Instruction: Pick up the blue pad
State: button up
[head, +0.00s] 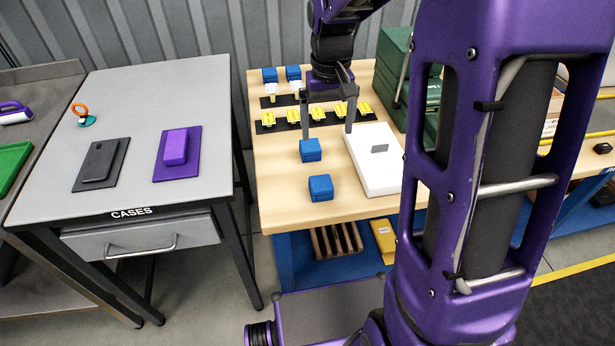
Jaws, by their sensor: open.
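No thin blue pad stands out; the blue things on the wooden table (268,205) are small blocks. One blue block (310,151) lies near the table's middle, and a second blue block (320,188) lies in front of it near the front edge. Two more blue pieces, at the left (269,75) and right (293,73), stand at the back left above white parts. My gripper (327,127) is open and empty, pointing down over the table. Its left finger shows just behind the nearer-to-middle block; I cannot tell the height or whether they touch.
A white box (378,178) with a grey patch lies right of the blocks. Yellow pieces (316,117) sit in a row on a dark strip behind. Green cases (393,60) stand at back right. The grey table (135,90) holds a purple case (176,147) and dark case (100,160).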

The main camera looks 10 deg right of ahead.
jog(key=b, duration=0.2)
send_over(322, 183)
notch_tip(322, 183, down, 12)
jog(key=shift+s+f, duration=0.1)
jog(key=shift+f, duration=2.85)
jog(key=c, duration=1)
